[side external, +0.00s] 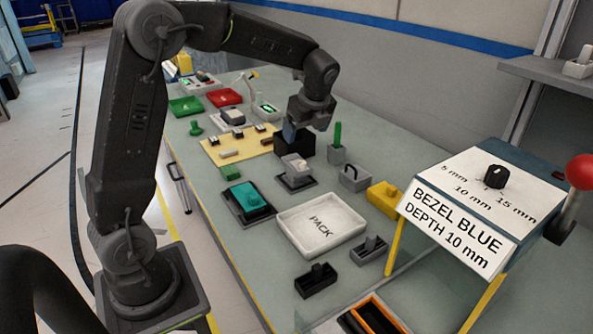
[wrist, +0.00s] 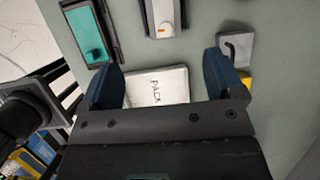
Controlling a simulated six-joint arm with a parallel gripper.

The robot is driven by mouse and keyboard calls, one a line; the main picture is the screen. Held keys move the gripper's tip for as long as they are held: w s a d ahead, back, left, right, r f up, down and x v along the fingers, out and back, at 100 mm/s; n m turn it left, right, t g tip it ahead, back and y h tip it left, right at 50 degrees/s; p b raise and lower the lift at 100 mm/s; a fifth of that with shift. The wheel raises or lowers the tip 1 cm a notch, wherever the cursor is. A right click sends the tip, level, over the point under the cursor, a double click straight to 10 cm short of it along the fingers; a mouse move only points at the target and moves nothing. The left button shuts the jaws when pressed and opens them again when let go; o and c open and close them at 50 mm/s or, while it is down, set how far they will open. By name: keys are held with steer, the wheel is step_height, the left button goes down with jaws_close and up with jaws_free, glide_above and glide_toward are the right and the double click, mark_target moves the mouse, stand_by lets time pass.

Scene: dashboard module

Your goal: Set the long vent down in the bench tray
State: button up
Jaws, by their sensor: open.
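My gripper (side external: 297,132) is open, above the bench near a black box (side external: 294,146) in the side external view. In the wrist view its two blue fingers (wrist: 165,82) stand wide apart with nothing held between them. I cannot tell which piece is the long vent. A white tray marked PACK (side external: 290,246) lies on the bench, nearer the side camera than my gripper. It also shows beyond the fingers in the wrist view (wrist: 170,94), partly hidden by my gripper. No tray is labelled as the bench tray.
A teal part (side external: 247,197) sits in a dark holder. A grey block with a white top (side external: 297,168) stands nearby. Red (side external: 224,97) and green (side external: 186,105) trays lie at the far end. A sign box reading BEZEL BLUE (side external: 450,231) stands at right.

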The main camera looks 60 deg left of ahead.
mark_target(296, 162)
steer(key=shift+m, duration=0.3)
steer(key=x, duration=1.4)
steer(key=shift+w+a+f, duration=0.25)
steer(key=shift+w+a, duration=0.05)
steer(key=shift+a, duration=0.05)
steer(key=c, duration=1.1)
